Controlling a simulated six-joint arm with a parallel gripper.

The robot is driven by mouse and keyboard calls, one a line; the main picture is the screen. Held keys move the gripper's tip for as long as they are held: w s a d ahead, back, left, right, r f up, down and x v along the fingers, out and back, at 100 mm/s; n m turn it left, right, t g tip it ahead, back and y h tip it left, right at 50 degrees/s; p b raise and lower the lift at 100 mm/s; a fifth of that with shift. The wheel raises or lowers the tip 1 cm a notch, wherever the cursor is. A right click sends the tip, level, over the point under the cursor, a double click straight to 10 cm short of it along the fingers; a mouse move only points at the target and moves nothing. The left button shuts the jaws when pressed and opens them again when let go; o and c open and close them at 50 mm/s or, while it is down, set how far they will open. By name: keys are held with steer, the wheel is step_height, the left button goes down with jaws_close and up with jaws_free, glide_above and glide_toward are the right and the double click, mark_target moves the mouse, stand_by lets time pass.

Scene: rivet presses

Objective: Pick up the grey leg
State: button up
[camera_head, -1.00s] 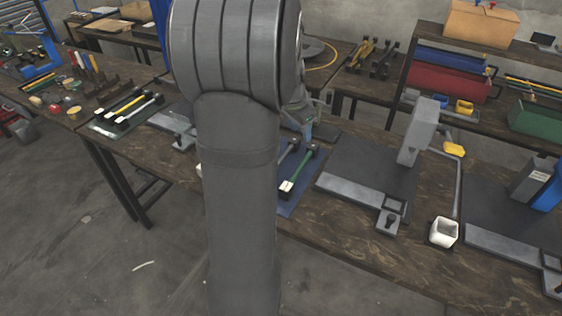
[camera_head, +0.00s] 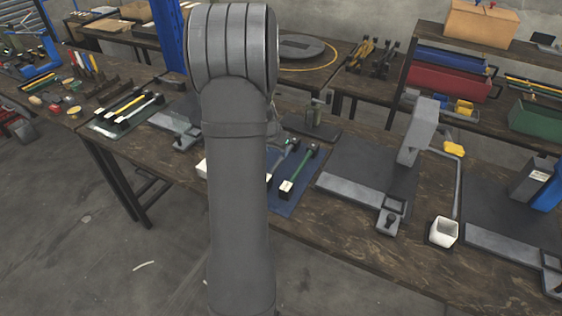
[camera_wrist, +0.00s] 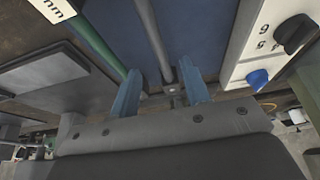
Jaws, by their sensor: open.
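The grey leg (camera_wrist: 154,38) shows in the wrist view as a slim grey rod over the blue mat (camera_wrist: 205,25), running down between my fingers. My gripper (camera_wrist: 160,88) is open, with one blue finger on each side of the rod; I cannot tell whether either touches it. The green leg (camera_wrist: 103,42) lies to the left of the fingers. In the head view the green leg (camera_head: 301,165) lies on the blue mat (camera_head: 285,209), and my arm hides most of the grey leg and gripper.
A white panel with knobs (camera_wrist: 262,52) stands close to the right of my fingers in the wrist view. A green mat with legs (camera_head: 107,128) lies left.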

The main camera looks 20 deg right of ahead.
mark_target(280, 158)
steer(key=shift+x, duration=3.3)
jaws_close()
